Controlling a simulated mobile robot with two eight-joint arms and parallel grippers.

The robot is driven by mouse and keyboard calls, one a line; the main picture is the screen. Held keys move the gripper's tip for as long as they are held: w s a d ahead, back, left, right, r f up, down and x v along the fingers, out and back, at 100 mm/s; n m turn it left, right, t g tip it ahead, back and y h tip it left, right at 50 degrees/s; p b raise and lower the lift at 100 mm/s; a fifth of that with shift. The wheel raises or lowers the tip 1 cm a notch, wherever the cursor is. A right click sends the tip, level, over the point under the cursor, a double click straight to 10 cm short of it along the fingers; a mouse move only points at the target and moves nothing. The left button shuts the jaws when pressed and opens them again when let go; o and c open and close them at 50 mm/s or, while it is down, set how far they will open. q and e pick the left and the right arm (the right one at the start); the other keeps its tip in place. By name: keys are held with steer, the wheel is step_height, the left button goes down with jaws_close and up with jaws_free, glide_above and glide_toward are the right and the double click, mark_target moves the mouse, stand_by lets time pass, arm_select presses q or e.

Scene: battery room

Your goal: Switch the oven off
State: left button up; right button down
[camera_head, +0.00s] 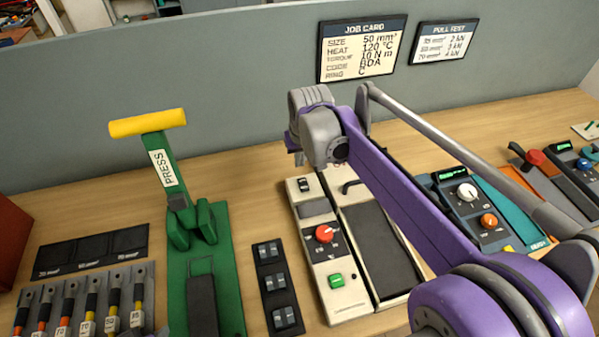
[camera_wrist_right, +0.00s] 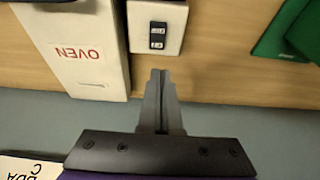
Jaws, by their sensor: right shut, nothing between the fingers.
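The oven (camera_head: 350,295) is a cream unit on the bench with a dark panel on its right part. Its left strip carries a small black rocker switch (camera_head: 304,184) at the back, a grey window, a red dial (camera_head: 325,234) and a green button (camera_head: 336,280). The wrist view shows the oven's white body (camera_wrist_right: 85,75) with its red OVEN label and the rocker switch (camera_wrist_right: 157,36). My right gripper (camera_wrist_right: 159,74) is shut and empty, its tips close to the edge of the switch strip; contact cannot be told. My right arm hides part of the oven. My left gripper is out of view.
A green press (camera_head: 222,265) with a yellow handle stands to the left, beside a black holder with several dies (camera_head: 272,283). A teal-based device (camera_head: 462,200) with dials is to the right. The grey wall (camera_head: 240,100) rises close behind the bench.

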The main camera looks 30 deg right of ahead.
mark_target(299, 178)
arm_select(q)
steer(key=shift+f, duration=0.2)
arm_select(e)
steer(key=x, duration=0.3)
steer(key=s+x, duration=0.1)
steer(key=x, duration=0.1)
steer(key=shift+a+f, duration=0.1)
steer(key=shift+f, duration=0.35)
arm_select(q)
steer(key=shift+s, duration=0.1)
arm_select(e)
steer(key=shift+w, duration=0.1)
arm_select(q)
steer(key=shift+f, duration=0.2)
arm_select(e)
steer(key=shift+f, duration=0.25)
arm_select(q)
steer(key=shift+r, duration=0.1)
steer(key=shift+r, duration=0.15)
arm_select(e)
steer(key=shift+s+a+r, duration=0.15)
steer(key=shift+s+r, duration=0.15)
steer(key=shift+s, duration=0.45)
